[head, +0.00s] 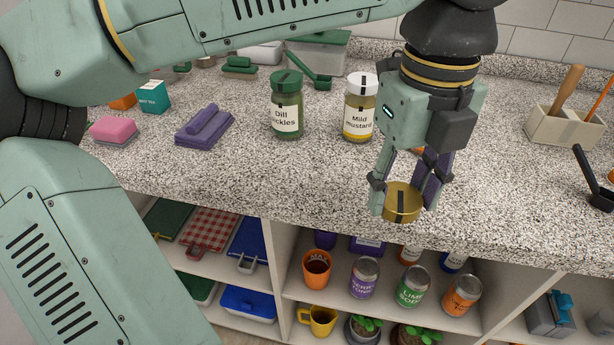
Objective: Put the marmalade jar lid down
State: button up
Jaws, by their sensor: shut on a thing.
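My gripper (404,200) is shut on a round golden lid (402,203) with a dark stripe across its top. The lid is near the front edge of the speckled counter (280,185); I cannot tell whether it touches the counter. A small orange patch shows behind my gripper, mostly hidden. A dill pickles jar (287,108) with a green lid and a mild mustard jar (358,110) with a white lid stand upright behind and to the left of my gripper.
A purple folded cloth (204,130) and a pink sponge (114,130) lie at the left. A utensil holder (560,126) and a black ladle (596,185) are at the right. Open shelves below hold cans, mugs (316,268) and plants. The counter's front middle is clear.

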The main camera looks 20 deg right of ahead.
jog(key=p, duration=0.4)
send_over(312, 173)
jog(key=shift+s+f, duration=0.4)
jog(key=shift+f, duration=0.3)
jog(key=f, duration=0.1)
jog(key=f+p, duration=0.1)
jog(key=f, duration=0.1)
jog(key=shift+w+a, duration=0.1)
jog(key=shift+w, duration=0.25)
jog(key=shift+f, duration=0.35)
jog(key=shift+f, duration=0.15)
jog(key=o, duration=1.1)
notch_tip(312, 173, up, 12)
jog(key=shift+r+b, duration=0.2)
jog(key=shift+b, duration=0.35)
